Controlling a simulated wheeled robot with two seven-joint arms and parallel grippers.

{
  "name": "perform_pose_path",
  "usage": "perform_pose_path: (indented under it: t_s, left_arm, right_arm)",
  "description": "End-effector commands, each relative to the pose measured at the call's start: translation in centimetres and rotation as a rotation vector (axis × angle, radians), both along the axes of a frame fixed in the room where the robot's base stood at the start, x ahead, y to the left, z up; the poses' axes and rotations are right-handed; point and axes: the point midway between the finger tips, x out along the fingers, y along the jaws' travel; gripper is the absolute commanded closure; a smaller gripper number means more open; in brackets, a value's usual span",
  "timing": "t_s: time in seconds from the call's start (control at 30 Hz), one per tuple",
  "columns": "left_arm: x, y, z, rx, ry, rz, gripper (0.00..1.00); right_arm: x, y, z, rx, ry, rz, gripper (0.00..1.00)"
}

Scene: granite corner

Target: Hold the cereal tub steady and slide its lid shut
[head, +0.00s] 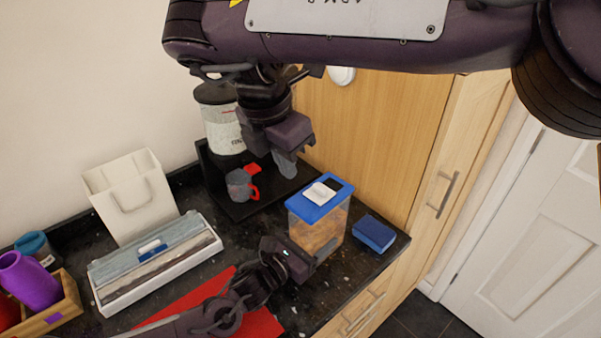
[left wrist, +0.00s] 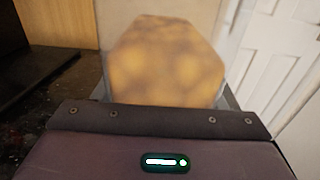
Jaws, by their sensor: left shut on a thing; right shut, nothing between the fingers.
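The cereal tub (head: 318,228) stands upright on the dark counter, clear-sided with tan cereal inside. Its blue lid (head: 304,208) has a white sliding piece (head: 319,193) and a dark opening beside it toward the back right. My left gripper (head: 314,256) is shut on the tub from the front left, low on its body; its fingertips are mostly hidden. In the left wrist view the tub (left wrist: 167,62) fills the middle, blurred. My right gripper (head: 287,165) is shut and empty, pointing down above and behind the tub's left side, apart from the lid.
A blue sponge-like block (head: 374,233) lies right of the tub near the counter edge.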

Motion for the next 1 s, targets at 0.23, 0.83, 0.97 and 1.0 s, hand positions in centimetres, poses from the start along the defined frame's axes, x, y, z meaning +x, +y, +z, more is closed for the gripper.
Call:
perform_pose_path:
  t_s: [0.23,0.83,0.97,1.0]
  left_arm:
    - [0.0,0.0,0.0,-0.001,-0.001,0.0,0.73]
    - [0.0,0.0,0.0,-0.001,-0.001,0.0,0.73]
    - [0.0,0.0,0.0,-0.001,-0.001,0.0,0.73]
    - [0.0,0.0,0.0,-0.001,-0.001,0.0,0.73]
  right_arm:
    - [0.7,-0.8,-4.6,-0.001,0.006,0.002,1.0]
    - [4.6,-4.0,-9.0,0.001,0.002,0.0,1.0]
    - [4.7,-4.1,-9.0,0.0,0.002,0.001,1.0]
    - [4.7,-4.1,-9.0,0.0,0.002,0.001,1.0]
